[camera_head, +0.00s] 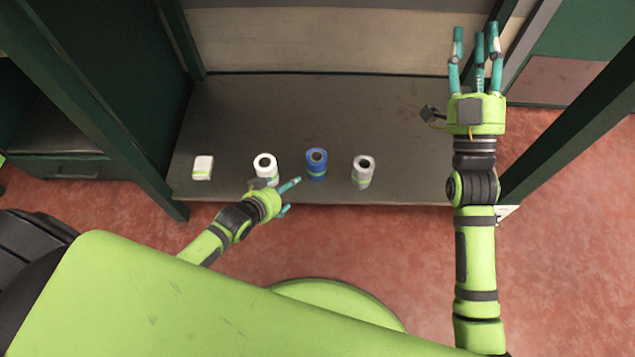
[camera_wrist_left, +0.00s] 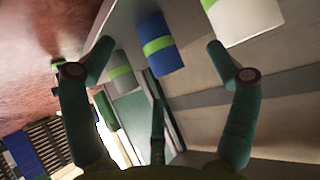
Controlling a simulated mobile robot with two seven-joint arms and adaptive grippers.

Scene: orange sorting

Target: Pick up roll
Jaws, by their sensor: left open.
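Three rolls stand in a row on a grey shelf (camera_head: 250,115): a white roll (camera_head: 267,171) on the left, a blue roll (camera_head: 316,167) in the middle and a pale grey roll (camera_head: 362,175) on the right. My left gripper (camera_head: 290,196) is open and empty at the shelf's front edge, just in front of the white and blue rolls. In the left wrist view the blue roll (camera_wrist_left: 160,50) with its green band shows between the spread fingers, beyond their tips. The white roll (camera_wrist_left: 245,20) and grey roll (camera_wrist_left: 121,75) show either side. My right gripper (camera_head: 477,36) is open and empty, far right.
A white box (camera_head: 203,168) with a green band sits on the shelf left of the rolls. Dark green posts (camera_head: 160,180) stand at the shelf's sides. The shelf behind the rolls is clear. A red floor (camera_head: 570,230) lies in front.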

